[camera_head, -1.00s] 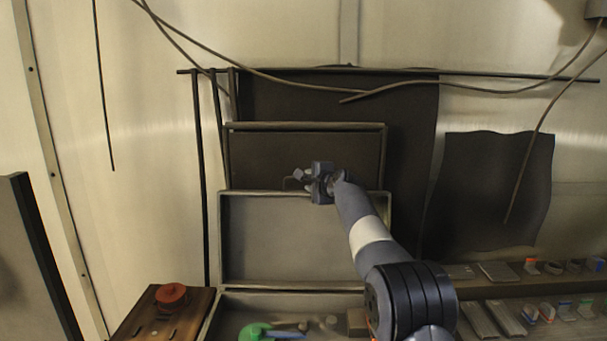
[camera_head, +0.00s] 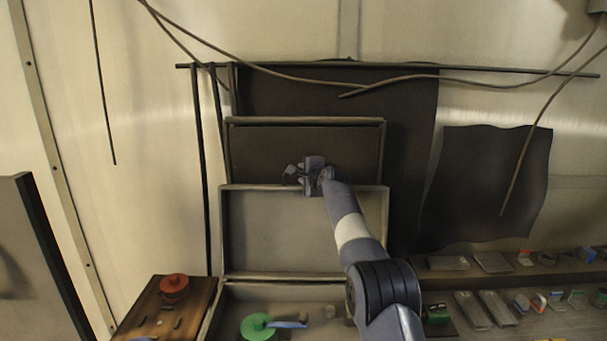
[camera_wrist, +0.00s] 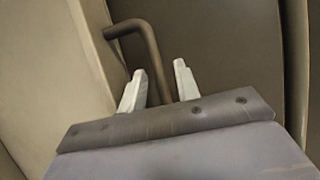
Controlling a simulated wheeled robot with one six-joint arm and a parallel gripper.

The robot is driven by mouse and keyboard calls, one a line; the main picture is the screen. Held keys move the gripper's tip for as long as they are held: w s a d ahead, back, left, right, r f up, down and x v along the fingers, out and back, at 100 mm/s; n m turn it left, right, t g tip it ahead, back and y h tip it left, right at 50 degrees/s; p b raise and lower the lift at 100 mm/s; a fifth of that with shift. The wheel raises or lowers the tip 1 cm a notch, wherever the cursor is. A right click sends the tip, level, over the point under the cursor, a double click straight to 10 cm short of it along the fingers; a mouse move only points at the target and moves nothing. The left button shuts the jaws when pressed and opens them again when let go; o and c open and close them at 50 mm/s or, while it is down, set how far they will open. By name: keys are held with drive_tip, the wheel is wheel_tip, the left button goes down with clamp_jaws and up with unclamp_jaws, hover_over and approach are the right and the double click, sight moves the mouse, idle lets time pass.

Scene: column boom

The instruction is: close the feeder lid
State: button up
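The feeder lid (camera_head: 305,232), a grey framed panel, stands upright behind an open shallow tray (camera_head: 215,325) in the head view. My gripper (camera_head: 294,174) is at the lid's top edge, in front of a darker framed panel. In the wrist view a bent brown rod handle (camera_wrist: 148,48) runs down between the two pale fingers of my gripper (camera_wrist: 159,70). The fingers stand apart, with gaps beside the rod, and do not appear clamped on it. The handle's lower end is hidden behind the gripper body.
A green round knob with a blue lever (camera_head: 258,327) is low in front of the lid. A wooden block with a red knob (camera_head: 174,288) is at left. Shelves at right hold several small parts (camera_head: 480,305). Cables hang above; a dark sheet (camera_head: 485,190) hangs at right.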

clamp_jaws()
drive_tip(key=shift+s+f+b, duration=0.1)
drive_tip(key=shift+s+b, duration=0.05)
drive_tip(key=shift+b, duration=0.3)
